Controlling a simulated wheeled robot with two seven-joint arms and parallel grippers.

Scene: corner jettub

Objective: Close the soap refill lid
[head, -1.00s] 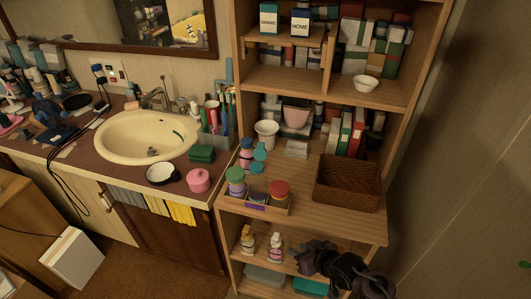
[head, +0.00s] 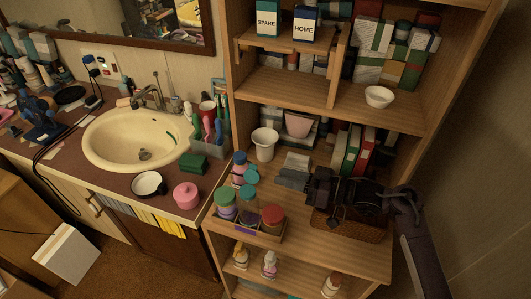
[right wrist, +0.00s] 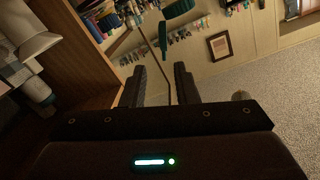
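A teal lid (head: 250,175) stands out at the side of a small bottle-like container (head: 239,168) on the wooden shelf top; I take these for the soap refill and its raised lid. Teal pieces, probably this lid, show at the top of the right wrist view (right wrist: 175,9). My right gripper (head: 310,185) is over the brown basket, right of the lid and apart from it, pointing left. In the right wrist view its two fingers (right wrist: 160,80) stand apart with nothing between them. My left gripper is in neither view.
A small tray (head: 240,232) of lidded jars stands in front of the lid. A white cup (head: 264,144) and a grey box (head: 294,170) stand behind. The brown basket (head: 345,230) is under my right gripper. Upper shelves (head: 285,90) rise behind.

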